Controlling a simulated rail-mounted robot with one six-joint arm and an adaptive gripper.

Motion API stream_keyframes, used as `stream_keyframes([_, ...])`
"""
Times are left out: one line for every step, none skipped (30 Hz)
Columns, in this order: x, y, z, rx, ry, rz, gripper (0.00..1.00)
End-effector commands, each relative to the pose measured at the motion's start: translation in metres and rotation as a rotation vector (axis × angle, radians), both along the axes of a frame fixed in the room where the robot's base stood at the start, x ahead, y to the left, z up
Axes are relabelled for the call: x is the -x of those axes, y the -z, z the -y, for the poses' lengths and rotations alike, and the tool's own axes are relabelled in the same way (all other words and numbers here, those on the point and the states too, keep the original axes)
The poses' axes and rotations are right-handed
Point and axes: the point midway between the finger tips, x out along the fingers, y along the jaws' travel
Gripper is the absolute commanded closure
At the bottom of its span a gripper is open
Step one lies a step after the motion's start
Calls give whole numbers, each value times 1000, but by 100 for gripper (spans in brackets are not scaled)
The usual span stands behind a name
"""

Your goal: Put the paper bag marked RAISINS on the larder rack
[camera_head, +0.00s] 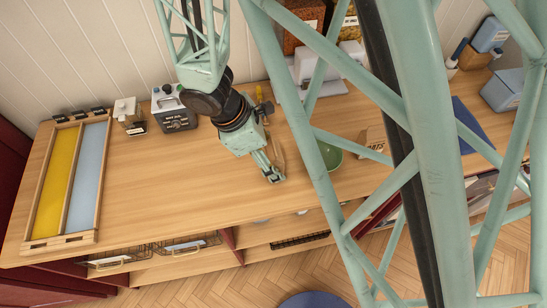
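My gripper (270,174) points down over the middle of the wooden counter, near its front edge. Its fingers are small and seen at a slant, so I cannot tell whether they are apart. A small tan-brown thing (278,148) shows right beside the gripper, partly hidden by it. I cannot tell whether it is a bag or whether the gripper touches it. A tan paper bag (371,143) with dark lettering stands further right, partly behind my lattice frame; its word looks like OATS. I can read no RAISINS marking, and I cannot pick out the larder rack.
The counter (150,190) is clear left of the gripper. A tray with yellow and blue panels (54,187) lies at the left end. A green bowl (329,155) sits right of the gripper. Wire baskets (110,260) hang below.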

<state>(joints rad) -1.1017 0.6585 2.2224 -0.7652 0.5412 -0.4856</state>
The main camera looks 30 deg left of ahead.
Motion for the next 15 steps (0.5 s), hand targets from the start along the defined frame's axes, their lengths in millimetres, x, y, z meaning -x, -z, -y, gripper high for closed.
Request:
stream_keyframes([1,-5,-1,-1,0,1,39])
stream_keyframes([1,-7,-2,0,-1,0,39])
stream_keyframes([2,-9,-2,0,-1,0,39])
stream_keyframes([2,-11,-3,0,-1,0,39])
stream_keyframes([3,-13,-4,0,-1,0,39])
stream_keyframes([4,-16,-5,0,-1,0,39])
stream_keyframes([4,-18,-5,-1,0,1,39])
stream_keyframes([5,-20,-6,-1,0,1,39])
stream_keyframes([6,-23,-7,-1,0,0,39])
stream_keyframes([6,-25,-7,-1,0,0,39])
stream_keyframes([7,-27,-8,-2,1,0,39])
stream_keyframes([7,-30,-9,-2,1,0,39])
stream_keyframes([8,-32,-10,-2,1,0,39])
stream_keyframes([8,-34,-10,-1,0,0,39])
stream_keyframes([9,-36,-11,-2,-1,1,39])
